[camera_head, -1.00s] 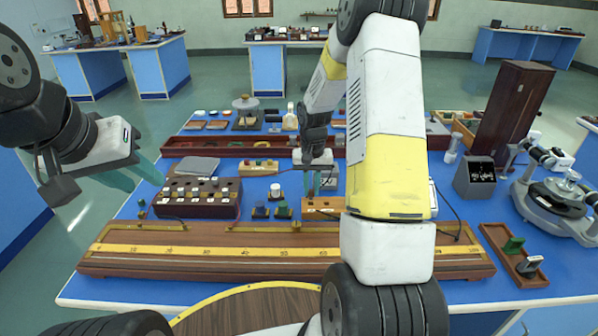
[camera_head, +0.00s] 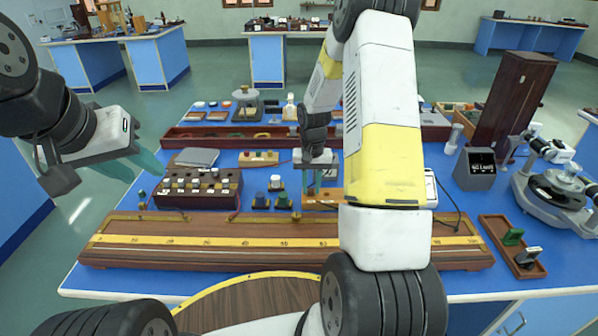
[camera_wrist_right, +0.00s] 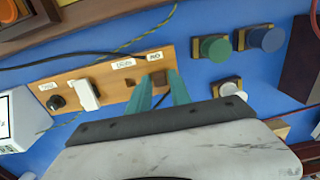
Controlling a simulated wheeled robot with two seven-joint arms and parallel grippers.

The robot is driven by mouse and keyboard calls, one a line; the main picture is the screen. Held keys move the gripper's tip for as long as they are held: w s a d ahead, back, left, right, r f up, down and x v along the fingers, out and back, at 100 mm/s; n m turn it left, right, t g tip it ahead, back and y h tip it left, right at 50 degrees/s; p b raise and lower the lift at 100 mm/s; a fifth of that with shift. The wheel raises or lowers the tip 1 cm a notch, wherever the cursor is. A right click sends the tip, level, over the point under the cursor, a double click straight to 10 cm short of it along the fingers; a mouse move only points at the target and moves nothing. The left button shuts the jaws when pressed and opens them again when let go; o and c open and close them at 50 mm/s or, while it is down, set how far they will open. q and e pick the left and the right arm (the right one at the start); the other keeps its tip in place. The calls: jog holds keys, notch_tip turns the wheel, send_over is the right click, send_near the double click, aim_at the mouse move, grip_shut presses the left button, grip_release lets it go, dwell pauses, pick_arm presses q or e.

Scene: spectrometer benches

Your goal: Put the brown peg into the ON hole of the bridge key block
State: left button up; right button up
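The bridge key block (camera_wrist_right: 108,78) is a light wooden strip with white labels, a white key and a black knob. It also shows in the head view (camera_head: 309,202), partly hidden by my right arm. The brown peg (camera_wrist_right: 158,77) is a small dark block between my right gripper's (camera_wrist_right: 161,82) fingertips, which appear to press its sides. It is over the label end of the block, beside a dark square hole (camera_wrist_right: 130,81). Whether the peg is in a hole or just above one, I cannot tell. My left gripper (camera_head: 137,165) is open and empty at the left, above the bench edge.
A plug box (camera_head: 198,188) stands left of the key block, and a long metre bridge (camera_head: 210,240) lies in front. Blue (camera_wrist_right: 267,39) and green (camera_wrist_right: 215,47) knobs stand close to the block. A small tray (camera_head: 512,247) lies at the right. A black wire crosses near the block.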

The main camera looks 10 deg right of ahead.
jog(key=shift+o, duration=1.3)
jog(key=shift+r, duration=4)
jog(key=s+a+r+n+t, duration=0.15)
jog(key=s+r, duration=0.25)
jog(key=r, duration=0.4)
jog(key=s+a+r+t, duration=0.2)
jog(key=s+r, duration=0.3)
jog(key=r, duration=0.3)
jog(key=s+a+r+n+t+y, duration=0.1)
jog(key=s+a+r, duration=0.1)
jog(key=s, duration=0.5)
jog(key=s+a+r+n+t+y, duration=0.1)
jog(key=s+r, duration=0.3)
jog(key=s, duration=0.4)
jog(key=shift+s+a+r+t, duration=0.2)
jog(key=shift+a+r+t, duration=0.15)
jog(key=shift+a, duration=0.4)
